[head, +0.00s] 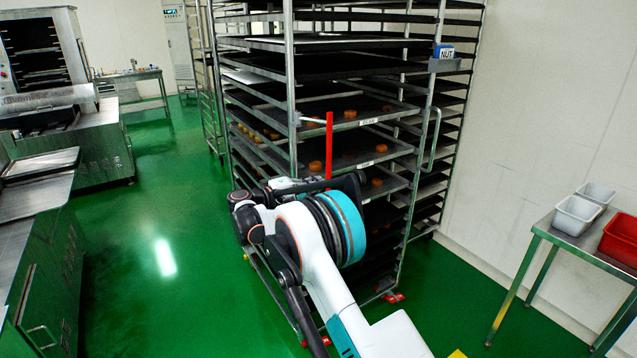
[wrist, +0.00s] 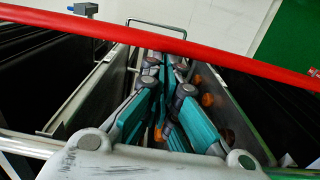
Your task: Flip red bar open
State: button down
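The red bar (head: 329,146) stands upright at the near front of the metal rack in the head view. In the wrist view the red bar (wrist: 190,45) crosses the whole upper picture, sloping down to the right. My gripper's teal and grey fingers (wrist: 166,66) point up the wrist picture, with their tips close together just below the bar. The fingers look shut and hold nothing that I can see. I cannot tell whether they touch the bar. In the head view my arm hides most of my gripper.
The tall rack (head: 291,100) holds dark trays with several round orange-brown pieces. A metal table (head: 545,226) with white and red bins stands at the right. Green floor is clear to the left.

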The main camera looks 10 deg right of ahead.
jog(key=shift+s+a, duration=0.55)
jog(key=shift+a, duration=0.05)
dwell(1.1)
